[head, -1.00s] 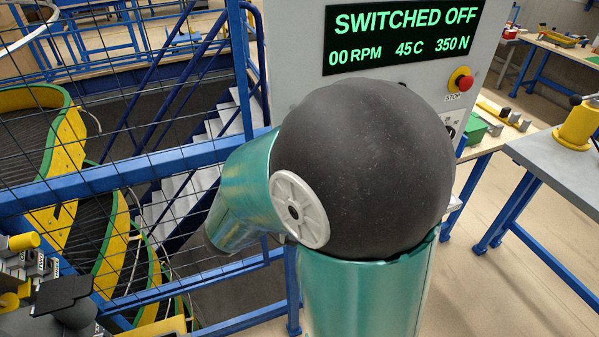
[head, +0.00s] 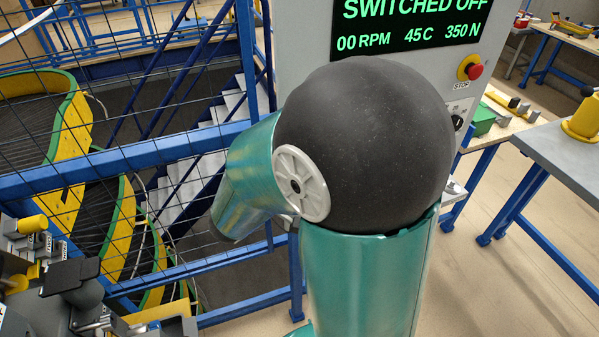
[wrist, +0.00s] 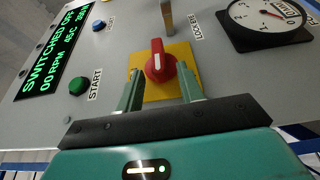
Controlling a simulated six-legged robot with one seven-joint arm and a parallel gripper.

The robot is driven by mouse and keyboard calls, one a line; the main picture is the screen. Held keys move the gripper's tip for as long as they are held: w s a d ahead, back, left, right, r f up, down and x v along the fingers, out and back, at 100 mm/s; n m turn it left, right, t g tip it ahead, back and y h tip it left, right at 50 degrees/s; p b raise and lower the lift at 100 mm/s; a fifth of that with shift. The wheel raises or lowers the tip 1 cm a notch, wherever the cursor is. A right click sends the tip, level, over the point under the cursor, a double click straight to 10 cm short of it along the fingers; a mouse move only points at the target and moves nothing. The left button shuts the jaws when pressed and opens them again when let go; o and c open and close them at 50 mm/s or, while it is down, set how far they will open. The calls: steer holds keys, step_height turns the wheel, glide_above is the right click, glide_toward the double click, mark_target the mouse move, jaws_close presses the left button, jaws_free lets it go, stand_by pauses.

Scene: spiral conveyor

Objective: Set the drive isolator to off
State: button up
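The drive isolator (wrist: 160,65) is a red rotary knob on a yellow plate (wrist: 183,58) on the grey panel. Its raised handle, with a pale stripe, points toward the top of the wrist view. My gripper (wrist: 161,80) is open, with one green finger on each side of the knob's lower part. I cannot tell whether the fingers touch it. The display (head: 412,22) reads SWITCHED OFF, 00 RPM, 45 C, 350 N; it also shows in the wrist view (wrist: 52,62). In the head view my own arm hides the isolator and the gripper.
A green START button (wrist: 78,86), a blue button (wrist: 99,25) and a round gauge (wrist: 268,20) surround the isolator. A red stop button (head: 474,71) sits at the panel's right. Blue mesh fencing (head: 110,165) is left, a grey table (head: 562,150) right.

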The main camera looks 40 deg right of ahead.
steer(key=s+a, duration=0.1)
steer(key=a, duration=1.2)
steer(key=shift+s+a, duration=0.2)
steer(key=shift+a, duration=0.05)
steer(key=shift+f, duration=0.1)
